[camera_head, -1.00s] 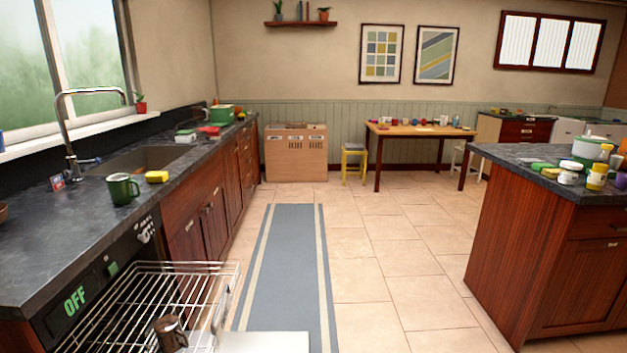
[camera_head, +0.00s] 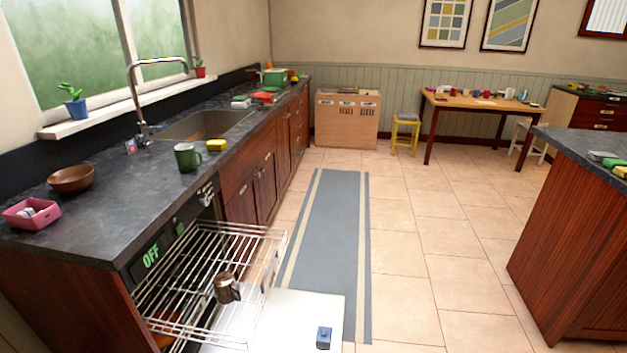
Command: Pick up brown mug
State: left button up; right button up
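A brown mug (camera_head: 227,288) with a metallic look stands on the pulled-out wire rack (camera_head: 190,309) at the lower middle left of the head view. The rack sticks out from the dark appliance marked OFF (camera_head: 150,256) under the left counter. A green mug (camera_head: 187,156) stands on the counter above, near the sink. Neither of my grippers shows in the head view.
The dark left counter (camera_head: 110,208) carries a brown bowl (camera_head: 72,178), a pink tray (camera_head: 31,214) and a yellow sponge (camera_head: 217,145). A white surface (camera_head: 285,318) with a small blue object (camera_head: 323,338) lies beside the rack.

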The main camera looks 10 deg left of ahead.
aim_at(226, 291)
jog(key=z, duration=1.4)
jog(key=i, duration=2.8)
jog(key=u, duration=3.5)
jog(key=i, duration=0.5)
jog(key=u, duration=0.1)
